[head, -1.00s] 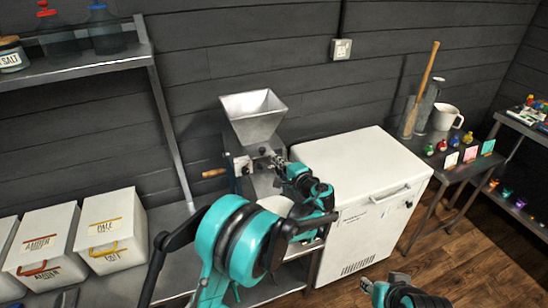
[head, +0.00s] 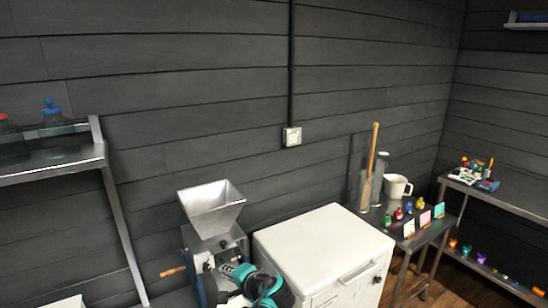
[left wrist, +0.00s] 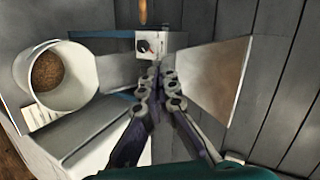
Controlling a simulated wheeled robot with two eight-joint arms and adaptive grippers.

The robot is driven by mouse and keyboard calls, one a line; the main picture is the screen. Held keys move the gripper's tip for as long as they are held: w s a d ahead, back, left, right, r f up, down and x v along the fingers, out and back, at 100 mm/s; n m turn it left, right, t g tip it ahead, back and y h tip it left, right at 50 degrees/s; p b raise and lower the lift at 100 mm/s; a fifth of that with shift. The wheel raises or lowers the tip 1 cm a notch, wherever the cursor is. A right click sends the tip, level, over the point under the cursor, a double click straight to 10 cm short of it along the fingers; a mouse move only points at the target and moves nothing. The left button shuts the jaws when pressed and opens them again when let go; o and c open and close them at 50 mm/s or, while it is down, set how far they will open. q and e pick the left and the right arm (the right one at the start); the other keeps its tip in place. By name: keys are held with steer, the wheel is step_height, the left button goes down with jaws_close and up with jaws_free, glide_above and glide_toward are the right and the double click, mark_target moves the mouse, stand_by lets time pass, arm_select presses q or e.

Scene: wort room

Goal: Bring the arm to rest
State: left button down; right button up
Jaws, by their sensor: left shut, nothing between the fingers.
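My left arm enters the head view at the bottom, in front of the grain mill, with its left gripper (head: 228,270) close to the mill's front. In the left wrist view the left gripper's fingers (left wrist: 158,82) are together with nothing between them. They point toward the mill's panel with a dark knob (left wrist: 148,45). The mill's metal hopper (head: 212,208) stands above the gripper in the head view. My right gripper is in neither current view.
A white bucket (left wrist: 60,75) with brown grain is at the left of the wrist view. A white chest (head: 325,250) stands right of the mill. A side table holds a white mug (head: 397,187) and small coloured bottles. A metal shelf (head: 55,165) is at left.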

arm_select(q)
steer(key=s+a+f+n+g+h, duration=0.1)
steer(key=s+n+h, duration=0.3)
steer(key=s, duration=0.9)
steer(key=s+a+f+n+g+h, duration=0.1)
steer(key=s+n+h, duration=0.3)
steer(key=s, duration=1)
steer(key=shift+s+a+f, duration=0.2)
steer(key=shift+a+f, duration=0.25)
steer(key=shift+a, duration=0.25)
